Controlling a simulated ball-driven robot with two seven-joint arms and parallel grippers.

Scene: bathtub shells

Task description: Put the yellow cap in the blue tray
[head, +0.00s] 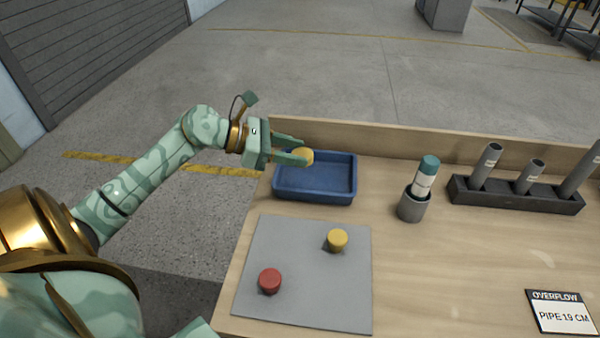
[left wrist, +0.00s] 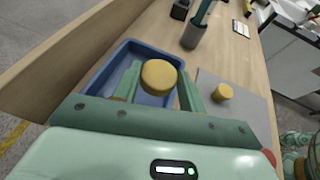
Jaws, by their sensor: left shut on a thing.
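My left gripper (head: 298,150) is shut on a yellow cap (head: 304,156) and holds it above the blue tray (head: 315,197), toward the tray's back left part. In the left wrist view the held yellow cap (left wrist: 159,76) shows between the fingers, with the blue tray (left wrist: 112,62) below and behind it. A second yellow cap (head: 337,239) sits on the grey mat (head: 310,275) in front of the tray. My right gripper is not in view.
A red cap (head: 270,281) lies on the mat. Right of the tray stand a grey cup (head: 411,207) with a teal-topped tube (head: 427,175) and a dark rack (head: 520,196) with grey pipes. A raised wooden edge (head: 380,138) runs along the back. A sign (head: 562,312) lies front right.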

